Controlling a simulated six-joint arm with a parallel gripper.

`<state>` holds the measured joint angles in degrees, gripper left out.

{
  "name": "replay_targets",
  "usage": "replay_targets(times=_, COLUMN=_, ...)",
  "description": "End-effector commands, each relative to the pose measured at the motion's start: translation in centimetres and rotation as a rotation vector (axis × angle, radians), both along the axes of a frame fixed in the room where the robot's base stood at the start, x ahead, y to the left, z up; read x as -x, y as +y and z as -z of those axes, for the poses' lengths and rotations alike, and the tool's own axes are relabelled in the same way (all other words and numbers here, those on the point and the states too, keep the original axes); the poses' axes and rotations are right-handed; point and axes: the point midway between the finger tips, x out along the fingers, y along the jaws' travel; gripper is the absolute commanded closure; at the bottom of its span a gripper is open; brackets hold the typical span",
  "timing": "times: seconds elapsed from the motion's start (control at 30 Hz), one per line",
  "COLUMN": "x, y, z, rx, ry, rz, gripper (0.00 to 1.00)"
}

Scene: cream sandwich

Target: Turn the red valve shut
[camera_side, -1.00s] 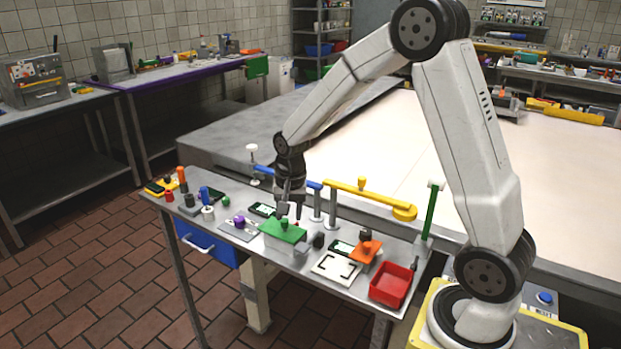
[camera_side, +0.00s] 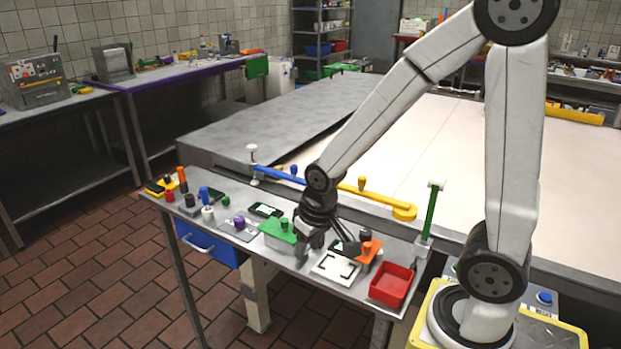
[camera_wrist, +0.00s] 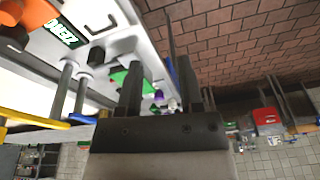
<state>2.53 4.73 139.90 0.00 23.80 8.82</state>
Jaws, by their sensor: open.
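I cannot pick out a red valve for certain in either view. A small red knob (camera_side: 169,196) stands at the left end of the grey bench (camera_side: 228,188); it is too small to tell what it is. My gripper (camera_side: 327,247) is open with nothing between its fingers, low over the bench between the green block (camera_side: 277,231) and the orange block (camera_side: 367,250). It is well to the right of the red knob. In the wrist view my gripper (camera_wrist: 160,85) shows two spread dark fingers, with a purple knob (camera_wrist: 158,95) seen between them.
A red tray (camera_side: 391,286) and a white plate with a black square outline (camera_side: 335,267) lie near my gripper. A green lever (camera_side: 432,212) stands upright at the right. Yellow (camera_side: 375,199) and blue (camera_side: 279,174) bars run along the back edge.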

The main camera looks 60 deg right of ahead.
Motion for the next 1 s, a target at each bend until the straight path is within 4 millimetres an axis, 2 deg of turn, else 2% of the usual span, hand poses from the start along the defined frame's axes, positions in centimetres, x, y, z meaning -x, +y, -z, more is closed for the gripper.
replay_targets(times=0.3, x=2.6, y=1.2, z=0.2, rx=0.029, ry=-0.025, rz=-0.165, gripper=0.53)
replay_targets(times=0.7, x=3.0, y=1.4, z=0.3, rx=0.034, ry=-0.029, rz=-0.195, gripper=0.53)
replay_targets(times=0.73, x=3.0, y=1.4, z=0.3, rx=0.034, ry=-0.029, rz=-0.194, gripper=0.56)
replay_targets(times=0.87, x=2.8, y=1.3, z=0.3, rx=0.034, ry=-0.03, rz=-0.186, gripper=0.97)
replay_targets(times=1.0, x=1.6, y=0.6, z=0.2, rx=0.035, ry=-0.03, rz=-0.14, gripper=1.0)
